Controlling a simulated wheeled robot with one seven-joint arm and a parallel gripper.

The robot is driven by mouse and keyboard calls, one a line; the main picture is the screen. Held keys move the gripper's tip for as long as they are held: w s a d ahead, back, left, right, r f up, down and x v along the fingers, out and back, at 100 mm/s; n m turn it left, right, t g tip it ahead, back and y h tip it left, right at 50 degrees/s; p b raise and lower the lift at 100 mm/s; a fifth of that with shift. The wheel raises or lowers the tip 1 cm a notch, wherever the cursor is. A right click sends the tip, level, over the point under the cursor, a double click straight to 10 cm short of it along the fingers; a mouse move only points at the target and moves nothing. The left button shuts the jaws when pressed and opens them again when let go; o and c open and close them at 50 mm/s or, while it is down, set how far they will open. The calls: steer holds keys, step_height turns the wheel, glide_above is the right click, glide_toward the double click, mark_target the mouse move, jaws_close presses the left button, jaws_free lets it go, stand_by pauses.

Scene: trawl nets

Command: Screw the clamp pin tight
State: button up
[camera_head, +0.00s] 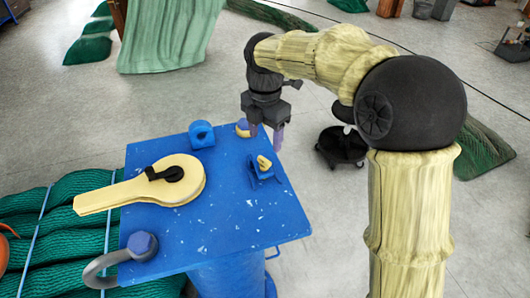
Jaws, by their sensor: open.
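My gripper (265,133) is open, with purple fingertips pointing down over the far right edge of the blue table (230,228). A small yellow piece with a bluish part (243,129) lies close to its left fingertip; I cannot tell whether they touch. Nearer on the table is a small blue holder with a yellow piece (263,166) in it. A blue block with a round opening (201,134) stands at the far edge. I cannot tell for certain which of these pieces is the clamp pin. Nothing is visibly held between my fingers.
A yellow paddle-shaped part with a black handle (150,185) lies on the table's left side. A grey shackle with a blue bolt head (125,258) is at the near left corner. Green net bundles (62,225) lie left of the table. The table's near right part is clear.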

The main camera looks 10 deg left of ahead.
mark_target(265, 159)
step_height(265, 159, down, 7)
steer(key=shift+f+p, duration=0.1)
steer(key=shift+p, duration=0.55)
steer(key=c, duration=1)
